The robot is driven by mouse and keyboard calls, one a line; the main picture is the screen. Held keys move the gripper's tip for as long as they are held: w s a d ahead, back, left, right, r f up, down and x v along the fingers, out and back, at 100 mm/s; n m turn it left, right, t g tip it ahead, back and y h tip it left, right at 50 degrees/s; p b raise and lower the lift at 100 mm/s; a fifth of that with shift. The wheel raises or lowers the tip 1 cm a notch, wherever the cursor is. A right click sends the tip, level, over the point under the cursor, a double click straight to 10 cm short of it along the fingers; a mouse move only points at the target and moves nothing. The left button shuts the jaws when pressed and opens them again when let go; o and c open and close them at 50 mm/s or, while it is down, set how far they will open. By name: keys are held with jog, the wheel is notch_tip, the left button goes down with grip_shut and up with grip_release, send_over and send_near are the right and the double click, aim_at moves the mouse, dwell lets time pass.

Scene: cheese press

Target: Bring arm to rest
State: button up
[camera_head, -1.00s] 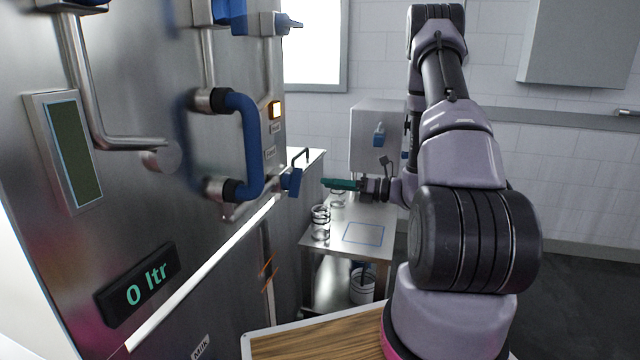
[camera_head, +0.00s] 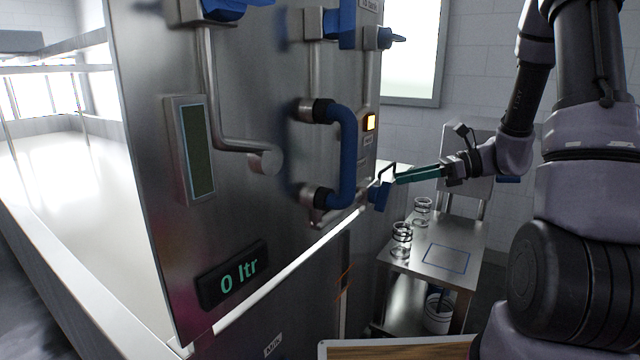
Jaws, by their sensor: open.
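My arm (camera_head: 590,150) reaches in from the right of the head view, with several grey and black links. My gripper (camera_head: 400,178) is at its far end, with green fingers pointing left. The fingers appear side-on, so the gap between them is hard to see. No object shows in them. Their tips are near a blue-handled valve (camera_head: 380,195) on the machine's right edge; I cannot tell whether they touch it.
The steel machine (camera_head: 240,120) has a blue pipe (camera_head: 347,150) and a display (camera_head: 235,275) reading "0 ltr". Glass jars (camera_head: 401,240) stand on a small steel table (camera_head: 420,265) below my gripper. A white bucket (camera_head: 438,312) is underneath. A long pale counter (camera_head: 60,190) is at left.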

jog(key=s+a+r+n+g+h, duration=0.1)
jog(key=s+r+n+g+h, duration=0.1)
jog(key=s+r+n+h, duration=0.7)
jog(key=s+d+r+n+t+h, duration=0.3)
jog(key=s+d+r+n+t, duration=0.1)
jog(key=s+r+n+t, duration=0.2)
jog(key=shift+s+d+r+n+t+h, duration=0.3)
jog(key=shift+s+d+r+n+t, duration=0.15)
jog(key=shift+n, duration=0.75)
